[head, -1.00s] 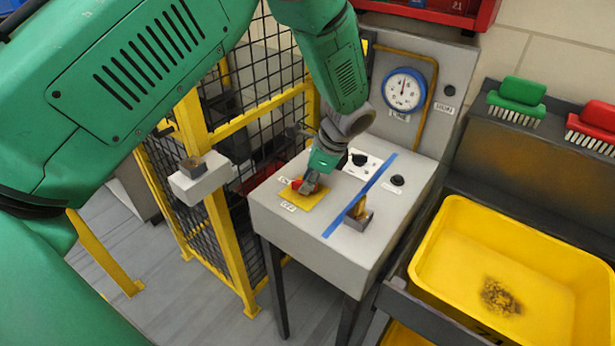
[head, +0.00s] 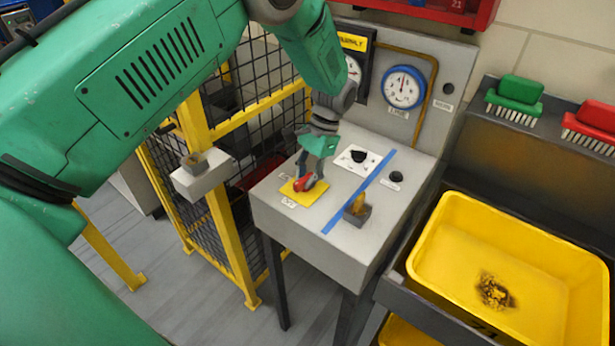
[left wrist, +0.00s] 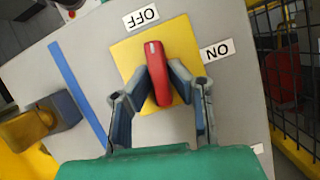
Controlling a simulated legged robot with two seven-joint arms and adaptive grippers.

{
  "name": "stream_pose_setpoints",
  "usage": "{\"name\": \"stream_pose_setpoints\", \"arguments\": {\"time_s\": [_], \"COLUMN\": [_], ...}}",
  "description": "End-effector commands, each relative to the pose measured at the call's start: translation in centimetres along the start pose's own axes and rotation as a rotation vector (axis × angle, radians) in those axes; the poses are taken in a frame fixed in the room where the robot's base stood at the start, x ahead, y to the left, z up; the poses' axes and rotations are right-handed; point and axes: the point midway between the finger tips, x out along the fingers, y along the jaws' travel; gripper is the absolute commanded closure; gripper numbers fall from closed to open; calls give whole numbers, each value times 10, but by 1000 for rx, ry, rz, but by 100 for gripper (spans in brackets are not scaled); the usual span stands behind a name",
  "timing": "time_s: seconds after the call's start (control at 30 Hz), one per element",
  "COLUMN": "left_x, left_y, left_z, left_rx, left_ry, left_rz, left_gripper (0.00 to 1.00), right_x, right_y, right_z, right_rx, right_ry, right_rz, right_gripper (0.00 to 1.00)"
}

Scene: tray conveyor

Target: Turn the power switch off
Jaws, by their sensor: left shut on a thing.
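The power switch is a red handle (head: 304,183) on a yellow plate (head: 288,193), set in the grey console top. In the left wrist view the red handle (left wrist: 158,75) lies nearly lengthwise, its white-marked end close to the OFF label (left wrist: 141,17). The ON label (left wrist: 217,50) is to the right of the plate. My left gripper (head: 309,174) comes down from above, with one finger on each side of the handle, shut on it. My right gripper is not in view.
Blue tape (head: 357,193) crosses the console beside a black knob (head: 358,156) and a small grey holder with a yellow piece (head: 357,210). A gauge (head: 404,88) is on the back panel. A mesh fence (head: 222,113) stands left, a yellow bin (head: 440,235) right.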

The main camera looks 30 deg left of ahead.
Motion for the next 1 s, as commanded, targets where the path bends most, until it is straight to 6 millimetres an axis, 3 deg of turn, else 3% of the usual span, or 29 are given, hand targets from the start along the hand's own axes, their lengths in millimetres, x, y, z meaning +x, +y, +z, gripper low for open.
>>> {"name": "stream_pose_setpoints", "arguments": {"time_s": [0.4,0.93,0.97,1.0], "left_x": [-4,-4,-4,-4], "left_y": [-3,-3,-3,-3], "left_z": [-2,-2,-2,-2], "left_rx": [-160,-178,-178,-178], "left_ry": [11,12,12,12], "left_rz": [62,69,69,70], "left_gripper": [100,100,75,66], "right_x": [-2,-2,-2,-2], "right_y": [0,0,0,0], "right_z": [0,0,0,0], "right_rx": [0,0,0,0], "right_ry": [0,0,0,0], "right_rz": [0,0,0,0], "right_gripper": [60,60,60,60]}}
